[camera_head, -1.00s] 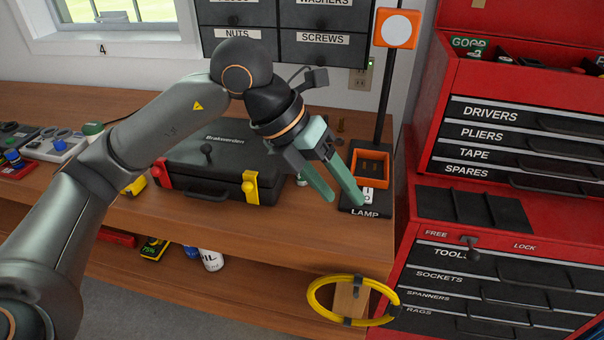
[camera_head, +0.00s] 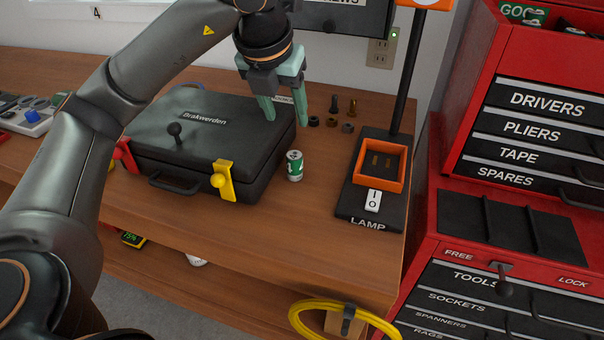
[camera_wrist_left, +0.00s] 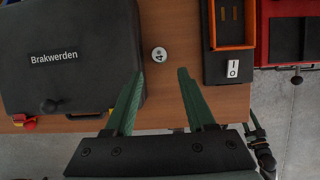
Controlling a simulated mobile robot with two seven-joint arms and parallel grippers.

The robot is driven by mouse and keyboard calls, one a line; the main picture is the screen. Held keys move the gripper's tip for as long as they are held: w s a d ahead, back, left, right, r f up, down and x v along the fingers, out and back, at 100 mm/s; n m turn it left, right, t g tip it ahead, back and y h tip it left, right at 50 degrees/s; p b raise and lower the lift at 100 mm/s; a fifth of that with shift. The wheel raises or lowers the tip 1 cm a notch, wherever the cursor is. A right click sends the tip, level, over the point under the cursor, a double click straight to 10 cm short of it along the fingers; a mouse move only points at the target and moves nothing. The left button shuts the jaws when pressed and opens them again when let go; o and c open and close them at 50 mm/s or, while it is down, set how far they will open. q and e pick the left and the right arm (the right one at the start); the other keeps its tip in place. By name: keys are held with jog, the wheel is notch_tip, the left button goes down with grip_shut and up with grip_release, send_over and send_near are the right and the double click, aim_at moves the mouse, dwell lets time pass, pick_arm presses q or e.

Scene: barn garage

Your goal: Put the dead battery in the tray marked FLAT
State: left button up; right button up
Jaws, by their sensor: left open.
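A small green and white battery (camera_head: 294,165) stands upright on the bench, just right of the black case. From above, its round pale top shows in the left wrist view (camera_wrist_left: 159,54) with a dark mark on it. My left gripper (camera_head: 288,119) points down, open and empty, over the bench behind the battery in the head view. In the left wrist view its fingertips (camera_wrist_left: 160,74) are apart, with the battery beyond the gap between them. I see no tray marked FLAT; a green GOOD label (camera_head: 523,13) shows on top of the red tool chest.
The black Brakwerden case (camera_head: 211,143) is close on the left. The lamp base (camera_head: 354,209) with its orange-rimmed holder (camera_head: 401,171) is on the right. Bolts and nuts (camera_head: 333,121) lie behind. Bench in front of the battery is clear. A yellow cable (camera_head: 300,320) hangs at the bench end.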

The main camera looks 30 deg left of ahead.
aim_at(293, 156)
pick_arm(q)
jog(key=b+x, duration=0.1)
jog(key=x, duration=0.2)
jog(key=b+x, duration=0.1)
jog(key=x, duration=0.2)
jog(key=s+b+x, duration=0.1)
jog(key=x, duration=0.2)
jog(key=shift+d+f, duration=0.15)
jog(key=shift+f, duration=0.1)
jog(key=x, duration=0.5)
jog(key=shift+f, duration=0.4)
grip_shut()
pick_arm(e)
jog(key=f, duration=0.1)
jog(key=a+f, duration=0.1)
jog(key=f, duration=0.1)
jog(key=shift+w+a, duration=0.3)
jog(key=shift+w, duration=0.05)
pick_arm(q)
jog(key=shift+w, duration=0.1)
